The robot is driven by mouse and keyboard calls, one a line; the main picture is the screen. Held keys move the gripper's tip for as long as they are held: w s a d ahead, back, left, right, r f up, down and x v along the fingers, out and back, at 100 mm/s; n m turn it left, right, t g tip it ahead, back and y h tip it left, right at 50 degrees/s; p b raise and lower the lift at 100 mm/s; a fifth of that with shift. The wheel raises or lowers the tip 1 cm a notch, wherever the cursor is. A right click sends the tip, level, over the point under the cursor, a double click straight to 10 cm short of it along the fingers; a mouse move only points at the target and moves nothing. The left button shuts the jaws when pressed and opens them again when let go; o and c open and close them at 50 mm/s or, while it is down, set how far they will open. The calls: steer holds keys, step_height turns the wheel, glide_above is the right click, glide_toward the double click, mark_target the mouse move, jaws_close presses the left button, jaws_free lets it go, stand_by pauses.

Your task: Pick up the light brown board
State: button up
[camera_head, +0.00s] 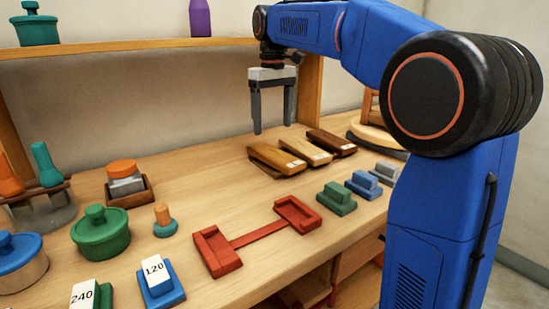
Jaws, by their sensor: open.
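The light brown board (312,153) lies in the middle of a row of three boards toward the back of the wooden table. It is the palest of the three and has a small white label at its near end. An orange-brown board (270,156) is on its left and a dark brown board (328,140) is on its right. My gripper (273,127) points downward with its two fingers apart and nothing between them. It appears above and behind the boards, nearest in the picture to the orange-brown one. The exact gap cannot be told.
A red piece with two raised ends (258,234) lies in front of the boards. Green (336,199), blue (363,184) and grey (386,172) blocks stand at the right. A shelf (130,45) runs behind. Pots and small items fill the left.

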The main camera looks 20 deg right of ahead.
mark_target(275, 153)
step_height(275, 153, down, 3)
steer(key=shift+f, duration=0.1)
steer(key=shift+s+d+f, duration=0.1)
steer(key=shift+s+f, duration=0.1)
steer(key=shift+f, duration=1.2)
steer(key=shift+s+d+f, duration=0.1)
steer(key=shift+s+f, duration=0.1)
steer(key=shift+f, duration=1.15)
steer(key=c, duration=1.3)
